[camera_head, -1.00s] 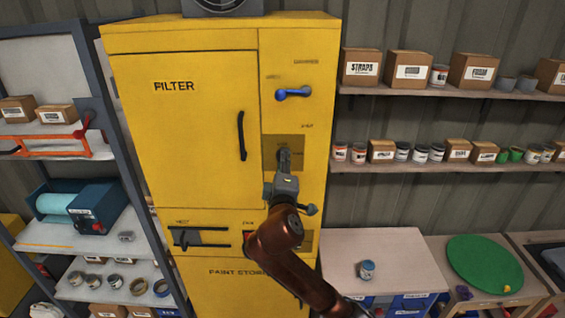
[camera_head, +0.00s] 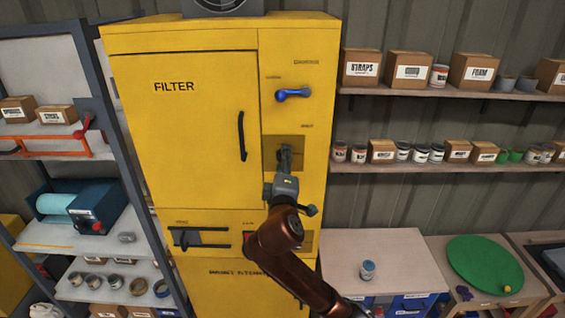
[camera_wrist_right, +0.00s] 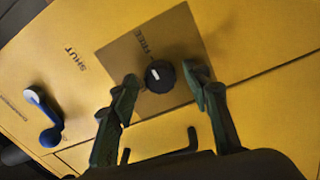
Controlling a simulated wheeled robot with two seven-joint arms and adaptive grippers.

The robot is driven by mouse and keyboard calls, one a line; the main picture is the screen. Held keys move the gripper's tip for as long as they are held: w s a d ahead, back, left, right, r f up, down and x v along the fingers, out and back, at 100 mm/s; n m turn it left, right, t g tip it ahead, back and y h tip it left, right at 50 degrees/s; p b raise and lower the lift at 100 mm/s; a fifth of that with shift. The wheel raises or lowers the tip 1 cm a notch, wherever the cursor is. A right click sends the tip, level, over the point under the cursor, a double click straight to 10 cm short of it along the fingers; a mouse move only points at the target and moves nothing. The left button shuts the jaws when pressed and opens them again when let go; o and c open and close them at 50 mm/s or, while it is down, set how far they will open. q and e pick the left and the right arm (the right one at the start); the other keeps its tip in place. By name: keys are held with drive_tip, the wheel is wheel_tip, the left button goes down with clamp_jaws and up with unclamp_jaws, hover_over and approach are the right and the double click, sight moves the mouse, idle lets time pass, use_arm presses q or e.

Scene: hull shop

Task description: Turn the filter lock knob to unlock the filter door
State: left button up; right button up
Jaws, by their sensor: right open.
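The yellow cabinet carries the closed filter door (camera_head: 190,135), marked FILTER, with a black upright handle (camera_head: 241,136). In the right wrist view a round black knob (camera_wrist_right: 160,76) with a white mark sits on a brownish square plate (camera_wrist_right: 125,55). FREE is printed on the plate and SHUT beside it. My right gripper (camera_wrist_right: 164,82) is open, with one finger on each side of the knob; I cannot tell whether they touch it. In the head view the gripper (camera_head: 284,153) covers the knob in front of the plate (camera_head: 270,142). My left gripper is out of view.
A blue lever handle (camera_head: 293,94) sticks out above the plate. A dark latch bar (camera_head: 200,238) sits below the door. A rack stands at left.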

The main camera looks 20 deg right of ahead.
drive_tip(key=v, duration=1.2)
